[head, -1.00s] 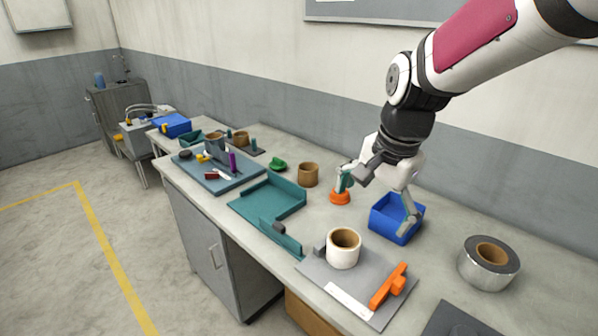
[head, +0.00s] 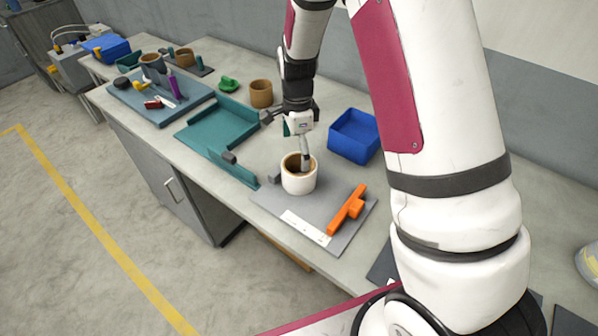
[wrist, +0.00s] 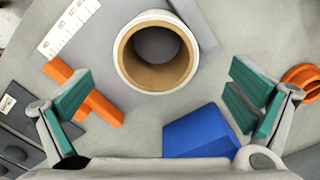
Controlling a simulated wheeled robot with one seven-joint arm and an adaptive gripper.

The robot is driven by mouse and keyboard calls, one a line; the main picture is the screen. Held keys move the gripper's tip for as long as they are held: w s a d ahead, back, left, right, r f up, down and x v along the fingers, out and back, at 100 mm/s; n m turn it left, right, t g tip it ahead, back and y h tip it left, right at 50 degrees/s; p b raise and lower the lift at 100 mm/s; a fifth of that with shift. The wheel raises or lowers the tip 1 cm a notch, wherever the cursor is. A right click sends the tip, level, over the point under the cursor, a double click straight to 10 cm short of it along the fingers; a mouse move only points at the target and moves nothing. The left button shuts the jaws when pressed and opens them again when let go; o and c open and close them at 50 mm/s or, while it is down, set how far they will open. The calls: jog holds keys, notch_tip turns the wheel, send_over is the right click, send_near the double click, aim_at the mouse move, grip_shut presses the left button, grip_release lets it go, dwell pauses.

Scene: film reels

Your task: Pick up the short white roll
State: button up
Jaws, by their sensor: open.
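The short white roll (head: 297,184) stands upright on a grey mat (head: 268,199), with its brown core open at the top. In the wrist view the roll (wrist: 122,58) lies at the upper middle, centred between the fingers but farther forward. My gripper (head: 296,146) is above the back of the roll, with one finger overlapping the roll's top in the head view. In the wrist view my gripper (wrist: 160,95) is wide open with green pads, and nothing is between them. Whether a finger touches the roll cannot be told.
An orange T-shaped piece (head: 347,210) lies on the mat, right of the roll. A blue bin (head: 352,153) stands behind it. A teal tray (head: 215,128) and a brown roll (head: 261,94) are to the left. An orange ring (wrist: 302,80) shows in the wrist view.

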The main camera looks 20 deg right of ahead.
aim_at(298, 170)
jog(key=shift+s+f+p, duration=0.15)
jog(key=shift+f+p, duration=0.2)
jog(key=shift+f, duration=1.55)
jog(key=shift+s+f+p, duration=0.1)
jog(key=shift+f+p, duration=0.25)
jog(key=shift+f, duration=1.55)
jog(key=shift+c, duration=0.2)
jog(key=c, duration=1.4)
jog(key=shift+r, duration=0.1)
